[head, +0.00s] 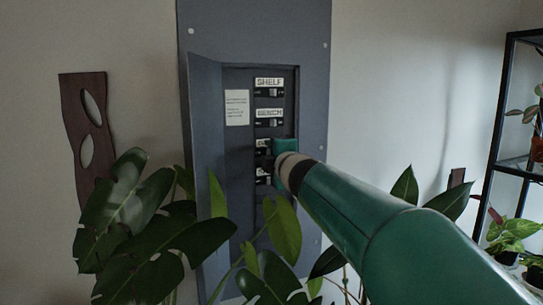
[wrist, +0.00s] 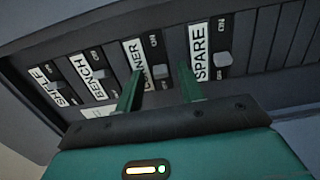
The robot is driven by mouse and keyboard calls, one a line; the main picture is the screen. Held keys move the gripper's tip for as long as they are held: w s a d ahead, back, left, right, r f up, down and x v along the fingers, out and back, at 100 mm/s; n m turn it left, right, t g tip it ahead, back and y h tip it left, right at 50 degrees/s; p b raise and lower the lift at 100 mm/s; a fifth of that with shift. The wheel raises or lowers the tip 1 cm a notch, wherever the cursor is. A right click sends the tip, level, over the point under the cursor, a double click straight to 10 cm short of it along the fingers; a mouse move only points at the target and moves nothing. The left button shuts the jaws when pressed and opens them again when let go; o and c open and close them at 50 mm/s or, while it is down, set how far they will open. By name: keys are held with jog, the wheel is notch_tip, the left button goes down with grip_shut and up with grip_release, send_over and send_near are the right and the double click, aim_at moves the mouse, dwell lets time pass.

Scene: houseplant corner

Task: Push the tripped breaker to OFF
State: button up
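The breaker column sits in a grey wall panel (head: 312,100), its door (head: 208,125) open to the left. In the wrist view the labels read SHELF (wrist: 62,98), BENCH (wrist: 92,72), one ending in NER (wrist: 138,60), and SPARE (wrist: 199,52). The NER switch (wrist: 160,72) sits farther from its ON mark than the BENCH switch (wrist: 101,74); I cannot tell whether it is tripped. The SPARE switch (wrist: 223,58) sits well away from ON. My gripper (wrist: 161,72) is open and empty, its fingers on either side of the NER switch; contact is unclear.
A large-leaved plant (head: 125,220) and upright leaves (head: 284,228) stand in front of the panel's lower part. A black shelf rack (head: 497,125) with potted plants is at the right. A brown wooden piece (head: 72,125) hangs on the left wall.

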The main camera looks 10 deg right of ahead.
jog(key=s+d, duration=0.1)
jog(key=s, duration=1.2)
jog(key=shift+s+d, duration=0.3)
jog(key=shift+d, duration=0.1)
